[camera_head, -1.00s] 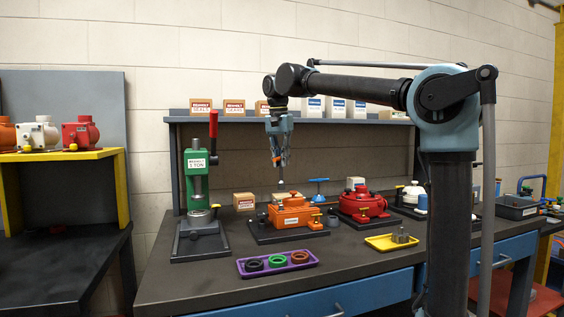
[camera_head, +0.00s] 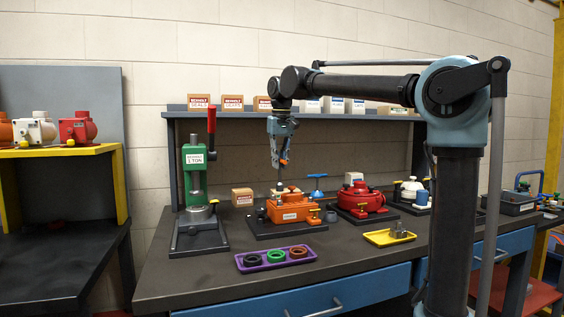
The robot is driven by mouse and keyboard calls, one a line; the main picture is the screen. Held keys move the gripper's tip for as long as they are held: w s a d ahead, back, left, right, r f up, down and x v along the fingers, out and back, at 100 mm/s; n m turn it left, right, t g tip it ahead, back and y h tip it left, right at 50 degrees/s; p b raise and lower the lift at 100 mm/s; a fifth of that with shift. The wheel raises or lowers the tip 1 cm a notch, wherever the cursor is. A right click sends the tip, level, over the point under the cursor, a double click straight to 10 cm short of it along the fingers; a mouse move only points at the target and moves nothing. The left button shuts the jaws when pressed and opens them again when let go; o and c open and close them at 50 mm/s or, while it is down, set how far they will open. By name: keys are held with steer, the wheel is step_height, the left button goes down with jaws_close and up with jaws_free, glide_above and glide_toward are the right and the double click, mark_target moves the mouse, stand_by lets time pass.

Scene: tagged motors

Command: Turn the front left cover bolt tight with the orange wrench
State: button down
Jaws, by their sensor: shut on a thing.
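My gripper (camera_head: 282,163) is shut on the orange wrench (camera_head: 285,162); only a small orange part of it shows at the fingertips. The motor stands on a dark base plate (camera_head: 262,235) on the bench. The cover bolts are too small to tell apart.
A purple tray (camera_head: 240,265) with rings and a yellow tray (camera_head: 372,238) with a metal part lie in front. A green press (camera_head: 196,175) stands left, a red motor (camera_head: 362,204) right. A blue T-handle (camera_head: 317,184) stands behind the orange motor. A shelf (camera_head: 230,113) runs behind.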

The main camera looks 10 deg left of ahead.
mark_target(280, 183)
steer(key=n, duration=0.5)
steer(key=shift+f+n, duration=0.3)
steer(key=shift+f, duration=0.05)
steer(key=n, duration=0.2)
steer(key=n+g, duration=0.1)
steer(key=n, duration=0.1)
steer(key=shift+f+n+y, duration=0.2)
steer(key=shift+n+y, duration=0.1)
steer(key=n, duration=0.4)
steer(key=shift+f+n+g, duration=0.3)
steer(key=shift+n, duration=0.1)
steer(key=n, duration=0.4)
steer(key=shift+s+f, duration=0.1)
steer(key=shift+f, duration=0.1)
steer(key=shift+n, duration=0.3)
steer(key=shift+s, duration=0.15)
steer(key=shift+f, duration=0.25)
steer(key=shift+f, duration=0.95)
